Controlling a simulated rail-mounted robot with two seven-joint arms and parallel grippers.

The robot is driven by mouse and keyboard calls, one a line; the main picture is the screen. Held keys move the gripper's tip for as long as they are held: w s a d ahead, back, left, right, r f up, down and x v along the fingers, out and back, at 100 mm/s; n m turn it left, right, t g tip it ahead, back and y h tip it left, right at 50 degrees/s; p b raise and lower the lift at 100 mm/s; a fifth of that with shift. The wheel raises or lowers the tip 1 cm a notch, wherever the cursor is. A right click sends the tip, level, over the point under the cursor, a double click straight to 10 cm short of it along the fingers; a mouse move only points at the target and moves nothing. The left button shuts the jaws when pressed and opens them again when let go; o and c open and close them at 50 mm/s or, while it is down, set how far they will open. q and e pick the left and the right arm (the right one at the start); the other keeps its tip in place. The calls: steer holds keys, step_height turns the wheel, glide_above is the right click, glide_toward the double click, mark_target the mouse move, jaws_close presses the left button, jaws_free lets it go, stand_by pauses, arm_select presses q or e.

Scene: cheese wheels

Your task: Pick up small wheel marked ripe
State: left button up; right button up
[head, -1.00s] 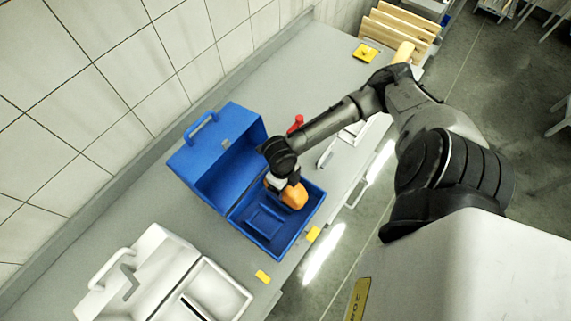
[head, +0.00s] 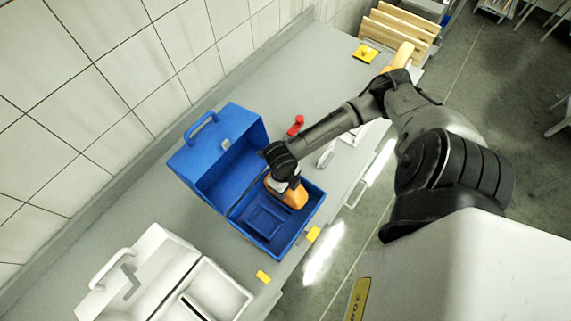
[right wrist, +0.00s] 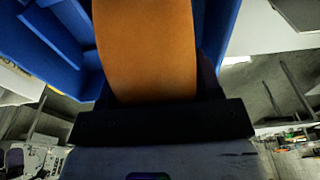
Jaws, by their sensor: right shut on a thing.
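An orange cheese wheel (head: 296,196) is at my right gripper (head: 284,190) in the head view, over the open blue box (head: 256,244). In the right wrist view the orange wheel (right wrist: 145,50) fills the space between the fingers, and the right gripper (right wrist: 150,100) is shut on it. Any mark on the wheel is not visible. The wheel is low in the blue box's tray; I cannot tell whether it touches the bottom. My left gripper is not in view.
The blue box's raised lid (head: 222,150) stands on the wall side. A white open box (head: 160,270) is at the lower left. A red object (head: 295,125) lies behind the arm. Yellow labels (head: 263,277) sit along the counter edge. Wooden boards (head: 395,30) stand at the far end.

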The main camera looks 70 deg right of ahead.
steer(key=c, duration=0.4)
steer(key=shift+r, duration=0.1)
steer(key=shift+c, duration=0.2)
